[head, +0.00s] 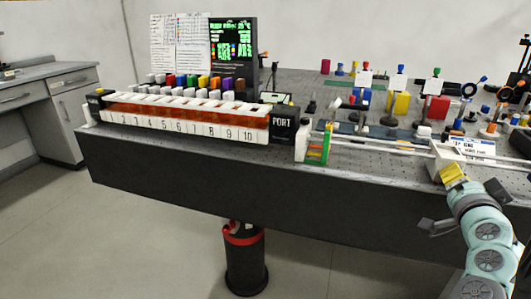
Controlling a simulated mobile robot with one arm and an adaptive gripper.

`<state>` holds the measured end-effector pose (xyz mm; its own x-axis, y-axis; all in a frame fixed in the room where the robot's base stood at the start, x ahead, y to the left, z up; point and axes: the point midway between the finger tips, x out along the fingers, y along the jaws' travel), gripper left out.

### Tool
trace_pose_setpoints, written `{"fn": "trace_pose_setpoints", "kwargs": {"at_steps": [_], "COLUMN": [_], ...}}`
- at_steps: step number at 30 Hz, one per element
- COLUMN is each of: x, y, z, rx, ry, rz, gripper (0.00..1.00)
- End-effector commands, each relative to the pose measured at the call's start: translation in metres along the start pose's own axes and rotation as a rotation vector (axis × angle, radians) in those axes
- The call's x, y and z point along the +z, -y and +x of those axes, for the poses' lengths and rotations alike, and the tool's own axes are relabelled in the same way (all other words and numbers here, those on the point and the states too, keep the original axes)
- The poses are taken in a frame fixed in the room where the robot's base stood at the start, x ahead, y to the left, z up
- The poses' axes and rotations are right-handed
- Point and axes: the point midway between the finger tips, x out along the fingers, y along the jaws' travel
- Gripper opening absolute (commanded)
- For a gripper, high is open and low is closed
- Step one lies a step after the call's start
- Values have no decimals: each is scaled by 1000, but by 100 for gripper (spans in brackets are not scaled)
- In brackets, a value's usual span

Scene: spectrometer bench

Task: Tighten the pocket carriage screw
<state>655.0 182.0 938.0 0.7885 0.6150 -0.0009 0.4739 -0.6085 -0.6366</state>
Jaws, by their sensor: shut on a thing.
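My gripper (453,176) is at the end of my teal arm at the right, beside the front edge of the bench. A yellow piece (453,172) shows at its tip, and the gripper is shut on it. The fingers are too small to make out. The yellow piece is close to a white block with a printed label (475,147); I cannot tell whether they touch. Pale rails run left from this block to a green-framed white carriage (318,145). I cannot make out the carriage screw for certain.
A long numbered rack (180,126) with orange-brown contents stands at the left of the bench (180,170), ending at a black PORT block (283,127). A dark screen (233,48) stands behind it. Several coloured optics crowd the back right.

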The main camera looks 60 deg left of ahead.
Motion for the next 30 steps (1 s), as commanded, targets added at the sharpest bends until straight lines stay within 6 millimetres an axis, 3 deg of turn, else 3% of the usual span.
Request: {"fn": "trace_pose_setpoints", "kwargs": {"at_steps": [10,11,20,30], "x": [-2,-2,-1,1], "y": [0,0,0,-2], "z": [0,0,0,-2], "rx": [0,0,1,5], "ry": [-6,-6,-3,2], "rz": [1,1,1,0], "gripper": [0,14,45,46]}}
